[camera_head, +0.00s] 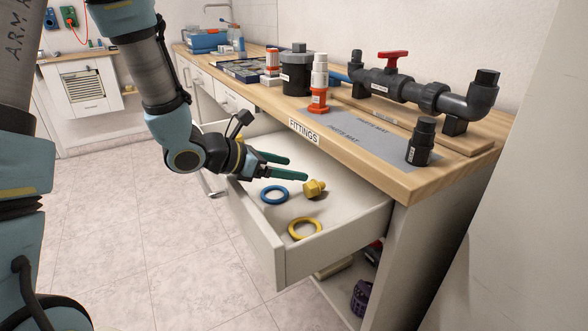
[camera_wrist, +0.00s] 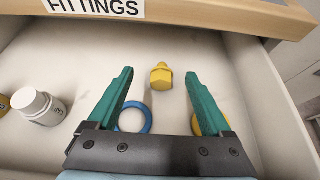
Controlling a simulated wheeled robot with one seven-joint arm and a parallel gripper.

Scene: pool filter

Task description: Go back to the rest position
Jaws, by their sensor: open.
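My gripper (camera_head: 293,167) is over the open drawer (camera_head: 266,242) labelled FITTINGS, with its two green fingers spread apart and nothing between them. In the wrist view my gripper (camera_wrist: 159,97) also shows open, its fingers on either side of a yellow fitting (camera_wrist: 161,77) that lies beyond on the drawer floor. The yellow fitting (camera_head: 314,188) lies just right of the fingertips in the head view. A blue ring (camera_head: 274,194) and a yellow ring (camera_head: 305,229) lie flat in the drawer, and both are partly hidden by my fingers in the wrist view.
The worktop edge (camera_head: 375,179) overhangs the drawer's back. On it are a grey parts mat (camera_head: 352,132), a dark pipe assembly with a red valve handle (camera_head: 393,56), a black fitting (camera_head: 422,142) and a dark pot (camera_head: 296,72). A white bottle (camera_wrist: 38,107) lies in the drawer. Tiled floor (camera_head: 150,235) is clear.

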